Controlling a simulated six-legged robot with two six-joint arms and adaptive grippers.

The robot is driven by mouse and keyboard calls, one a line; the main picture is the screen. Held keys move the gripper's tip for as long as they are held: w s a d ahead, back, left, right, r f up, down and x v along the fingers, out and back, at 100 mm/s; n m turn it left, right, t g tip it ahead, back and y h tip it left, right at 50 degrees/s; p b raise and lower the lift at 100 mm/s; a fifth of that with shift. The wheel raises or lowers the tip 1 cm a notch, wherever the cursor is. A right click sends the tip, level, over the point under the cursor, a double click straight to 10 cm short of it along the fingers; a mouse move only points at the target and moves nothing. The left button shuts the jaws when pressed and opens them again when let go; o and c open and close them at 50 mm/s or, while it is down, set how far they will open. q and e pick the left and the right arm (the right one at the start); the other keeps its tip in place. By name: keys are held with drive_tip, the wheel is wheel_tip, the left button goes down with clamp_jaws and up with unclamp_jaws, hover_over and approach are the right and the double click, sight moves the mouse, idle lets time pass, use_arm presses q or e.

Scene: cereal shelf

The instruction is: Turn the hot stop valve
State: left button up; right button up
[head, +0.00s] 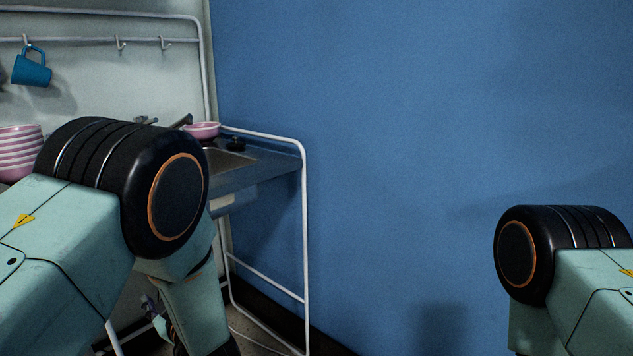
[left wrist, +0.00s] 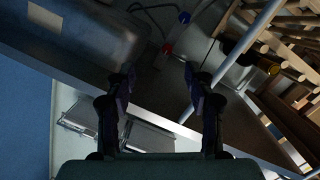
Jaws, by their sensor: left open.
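In the left wrist view, a small red valve handle (left wrist: 167,48) sits on the pipework under the sink, and I take it for the hot stop valve. A blue valve handle (left wrist: 184,17) is above and right of it. My left gripper (left wrist: 158,72) is open and empty, its two dark fingers apart. The red handle appears between and beyond the fingertips, with no visible contact. In the head view my left arm hides most of the area under the sink, and neither valve shows. My right gripper is out of view.
The metal sink unit (head: 268,165) has a white tube frame (head: 304,230) against a blue wall (head: 430,120). Pink bowls (head: 18,150) and a hanging blue mug (head: 32,69) are at left. Wooden slats (left wrist: 285,60) and a pale tube (left wrist: 245,45) lie right of the fingers.

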use_arm(q)
drive_tip(key=s+d+f+m+g+h+p, duration=0.1)
drive_tip(key=s+d+f+m+g+h, duration=0.1)
drive_tip(key=s+f+m+h, duration=0.4)
drive_tip(key=s+d+f+m+g+h+p, duration=0.1)
drive_tip(key=s+d+f+m+g+h, duration=0.2)
drive_tip(key=s+f, duration=0.6)
drive_tip(key=s+f+m+g+h+p, duration=0.1)
drive_tip(key=s+f+m+g, duration=0.1)
drive_tip(key=s, duration=1.1)
drive_tip(key=s+d+f+m+g+h+p, duration=0.1)
drive_tip(key=s+g, duration=0.4)
drive_tip(key=s, duration=0.7)
drive_tip(key=shift+s+d+f+m+p, duration=0.35)
drive_tip(key=shift+f+m, duration=0.3)
drive_tip(key=shift+m, duration=0.25)
